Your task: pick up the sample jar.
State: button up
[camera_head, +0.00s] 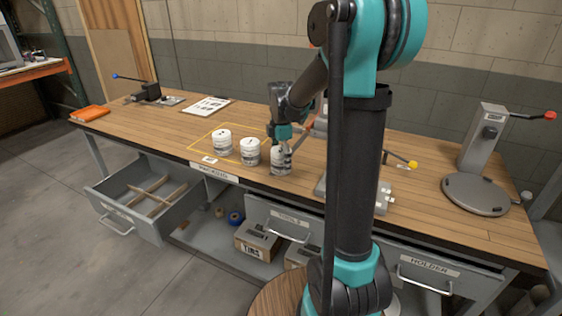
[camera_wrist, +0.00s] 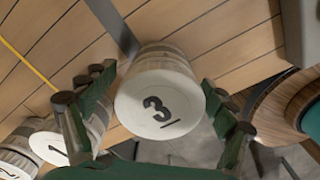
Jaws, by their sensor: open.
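Three white-lidded jars stand in a row near the table's front edge. The right-hand jar (camera_head: 281,161) is under my gripper (camera_head: 283,146) in the head view. In the wrist view this jar (camera_wrist: 157,100) has a lid marked 3 and sits between the spread fingers of my gripper (camera_wrist: 155,108). The fingers are open on either side of it; I cannot tell whether any finger touches it. The middle jar (camera_head: 250,152) and the left jar (camera_head: 222,141) stand to its left. Parts of both show at the lower left of the wrist view.
The wooden bench (camera_head: 150,130) has a yellow outline around the left jars. A clipboard (camera_head: 207,106) lies behind them. A lever press (camera_head: 484,150) stands at the right. An open drawer (camera_head: 140,200) juts out at the front left.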

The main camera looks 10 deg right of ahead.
jog(key=shift+f, duration=0.35)
jog(key=shift+c, duration=0.4)
jog(key=c, duration=1.3)
jog(key=shift+r, duration=0.1)
jog(key=shift+c, duration=0.2)
